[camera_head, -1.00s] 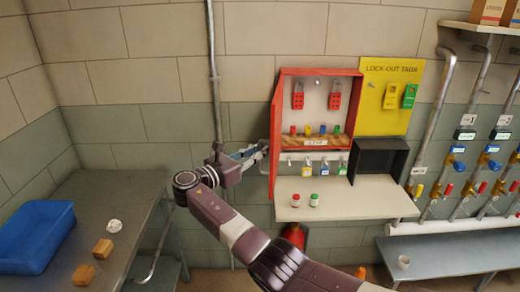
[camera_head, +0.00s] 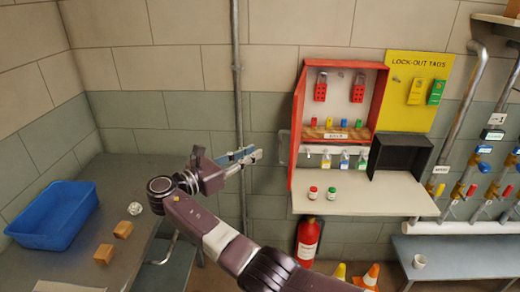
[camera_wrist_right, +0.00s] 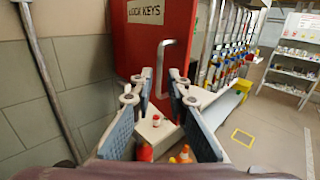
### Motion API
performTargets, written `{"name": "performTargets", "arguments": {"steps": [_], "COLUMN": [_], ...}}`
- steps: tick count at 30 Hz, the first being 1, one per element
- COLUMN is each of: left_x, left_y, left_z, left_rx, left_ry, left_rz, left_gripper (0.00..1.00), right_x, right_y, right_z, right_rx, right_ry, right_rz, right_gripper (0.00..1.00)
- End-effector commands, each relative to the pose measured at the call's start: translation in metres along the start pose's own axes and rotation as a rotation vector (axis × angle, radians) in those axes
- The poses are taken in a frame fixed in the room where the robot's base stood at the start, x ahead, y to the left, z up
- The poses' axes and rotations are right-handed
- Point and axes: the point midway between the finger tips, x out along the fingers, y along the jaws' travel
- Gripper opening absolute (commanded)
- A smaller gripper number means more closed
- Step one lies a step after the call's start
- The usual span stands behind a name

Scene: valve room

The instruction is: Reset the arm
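My right arm comes in from the bottom of the head view and reaches left. Its gripper (camera_head: 255,155) points right, short of the open red lock-out cabinet (camera_head: 297,115). In the right wrist view the gripper (camera_wrist_right: 160,82) has its two fingers apart with nothing between them. The cabinet's red door (camera_wrist_right: 155,35), with a "lock keys" label and a pale handle (camera_wrist_right: 169,68), stands beyond the fingertips, apart from them. My left gripper is not in view.
A white shelf (camera_head: 385,203) under the cabinet holds a red-capped bottle (camera_head: 313,193) and a green-capped one (camera_head: 332,193). At left, a table holds a blue bin (camera_head: 60,220) and wooden blocks (camera_head: 104,253). A fire extinguisher (camera_head: 308,240) and cones (camera_head: 370,275) stand below.

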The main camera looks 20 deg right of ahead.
Motion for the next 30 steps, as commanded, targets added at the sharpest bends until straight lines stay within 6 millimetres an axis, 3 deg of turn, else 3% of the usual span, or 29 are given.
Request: {"name": "performTargets", "arguments": {"steps": [15, 19, 23, 30], "left_x": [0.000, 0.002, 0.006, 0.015], "left_y": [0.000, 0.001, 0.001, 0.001], "left_z": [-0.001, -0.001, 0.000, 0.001], "left_rx": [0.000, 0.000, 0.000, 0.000], "left_ry": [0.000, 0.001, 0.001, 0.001], "left_rz": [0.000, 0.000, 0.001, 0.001], "left_gripper": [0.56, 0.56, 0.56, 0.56], "right_x": [-0.004, -0.001, 0.006, 0.004], "right_y": [0.000, 0.001, 0.003, -0.022], "right_z": [0.000, -0.022, -0.091, -0.273], "right_rx": [0.000, -0.004, 0.001, 0.076], "right_ry": [0.000, 0.024, 0.116, 0.409], "right_rz": [0.001, 0.019, 0.073, 0.153], "right_gripper": [0.15, 0.15, 0.15, 0.15]}}
